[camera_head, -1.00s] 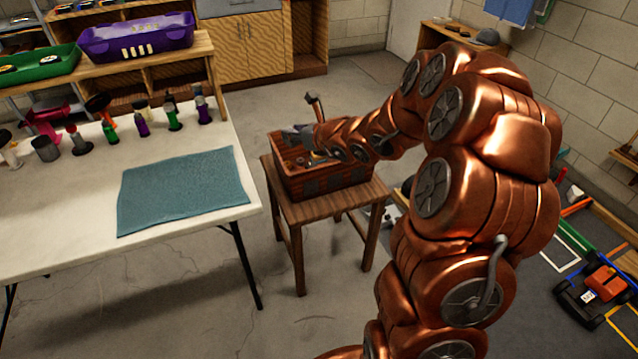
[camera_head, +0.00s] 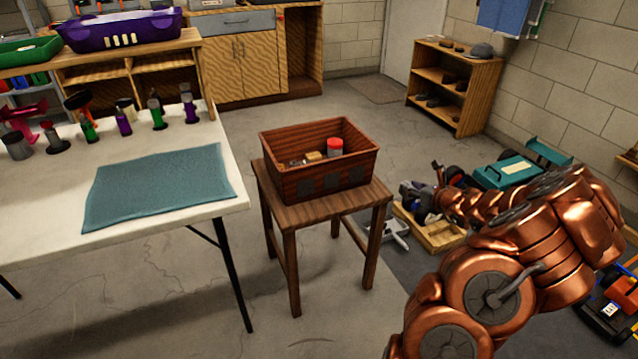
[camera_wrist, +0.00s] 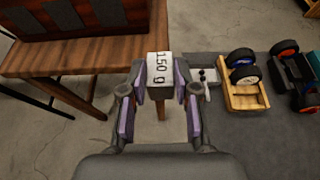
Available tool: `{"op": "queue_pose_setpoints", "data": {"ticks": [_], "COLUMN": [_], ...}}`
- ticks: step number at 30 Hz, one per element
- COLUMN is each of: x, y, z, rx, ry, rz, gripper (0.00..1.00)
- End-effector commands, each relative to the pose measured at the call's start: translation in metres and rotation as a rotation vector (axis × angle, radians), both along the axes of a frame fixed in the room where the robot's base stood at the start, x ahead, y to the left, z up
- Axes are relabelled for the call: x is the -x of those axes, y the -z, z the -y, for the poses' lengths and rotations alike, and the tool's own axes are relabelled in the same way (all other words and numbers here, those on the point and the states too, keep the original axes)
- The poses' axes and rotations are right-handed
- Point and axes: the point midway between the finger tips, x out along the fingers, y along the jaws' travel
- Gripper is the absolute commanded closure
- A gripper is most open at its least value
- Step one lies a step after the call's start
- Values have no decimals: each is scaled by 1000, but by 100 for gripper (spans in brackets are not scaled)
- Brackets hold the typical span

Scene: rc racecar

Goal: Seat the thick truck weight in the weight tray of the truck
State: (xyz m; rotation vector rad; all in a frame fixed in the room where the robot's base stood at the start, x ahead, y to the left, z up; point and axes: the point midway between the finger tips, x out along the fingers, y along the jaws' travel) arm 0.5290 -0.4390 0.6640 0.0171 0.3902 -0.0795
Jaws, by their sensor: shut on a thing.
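My gripper (camera_wrist: 160,86) is shut on a pale block marked "150 g", which looks like the truck weight (camera_wrist: 159,68); both fingers press its sides. In the head view my gripper (camera_head: 418,199) is right of the wooden stool, above the floor near a light wooden box. The weight cannot be made out there. A teal vehicle with large dark wheels, probably the truck (camera_head: 507,171), stands on the grey mat behind my arm. In the wrist view only part of it (camera_wrist: 292,72) shows at the right edge. Its weight tray cannot be made out.
A brown crate (camera_head: 321,184) holding small items stands on a wooden stool (camera_head: 376,198). A light wooden box (camera_wrist: 241,103) with wheels lies right of my gripper, beside a grey controller-like thing (camera_head: 393,228). The white table (camera_head: 60,240) is at left. An orange car (camera_head: 612,308) is at lower right.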

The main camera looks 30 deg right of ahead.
Motion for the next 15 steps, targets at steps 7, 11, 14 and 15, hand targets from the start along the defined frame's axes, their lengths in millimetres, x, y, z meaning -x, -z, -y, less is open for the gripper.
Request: {"op": "queue_pose_setpoints", "data": {"ticks": [7,11,14,15], "x": [-19,-40,-57,-63], "y": [8,11,13,13], "z": [-11,-25,-35,-39], "rx": [0,1,1,0], "ry": [1,0,0,0], "rz": [-1,-1,0,1], "gripper": [100,100,100,100]}}
